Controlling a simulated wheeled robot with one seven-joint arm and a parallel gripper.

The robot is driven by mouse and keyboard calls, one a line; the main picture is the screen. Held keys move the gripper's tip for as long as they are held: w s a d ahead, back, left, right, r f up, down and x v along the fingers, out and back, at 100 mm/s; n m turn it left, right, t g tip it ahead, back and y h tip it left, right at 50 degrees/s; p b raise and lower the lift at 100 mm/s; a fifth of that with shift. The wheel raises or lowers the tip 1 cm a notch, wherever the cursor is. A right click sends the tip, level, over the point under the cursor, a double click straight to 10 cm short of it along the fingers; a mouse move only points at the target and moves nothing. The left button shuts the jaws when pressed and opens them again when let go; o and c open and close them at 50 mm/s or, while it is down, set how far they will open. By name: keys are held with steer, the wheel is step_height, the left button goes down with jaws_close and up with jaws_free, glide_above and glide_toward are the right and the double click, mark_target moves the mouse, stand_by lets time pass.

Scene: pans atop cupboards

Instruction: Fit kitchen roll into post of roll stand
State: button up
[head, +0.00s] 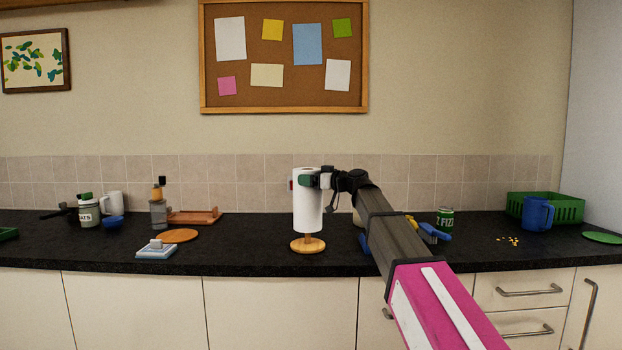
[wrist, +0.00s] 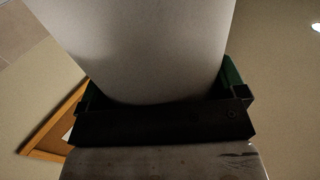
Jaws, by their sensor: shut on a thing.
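The white kitchen roll (head: 307,213) is upright in the head view, above the round wooden base of the roll stand (head: 308,245). A short piece of the wooden post shows between the roll's lower end and the base. The roll is in line with the post, and its upper part hides whether the post runs inside it. My gripper (head: 308,181) is shut on the roll near its top, reaching in from the right. In the wrist view the roll (wrist: 140,45) fills the space between the green-padded fingers.
Left on the black counter (head: 250,258) are an orange disc (head: 178,236), a blue-and-white item (head: 157,250), a bottle (head: 158,212) and a wooden tray (head: 194,217). Right are a green can (head: 445,218), a blue jug (head: 537,214) and a green basket (head: 567,208). The counter just left of the stand is clear.

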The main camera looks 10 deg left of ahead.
steer(key=shift+f, duration=2.8)
steer(key=o, duration=1)
steer(key=shift+c, duration=0.2)
steer(key=v, duration=1)
steer(key=shift+d, duration=0.35)
steer(key=shift+s, duration=0.1)
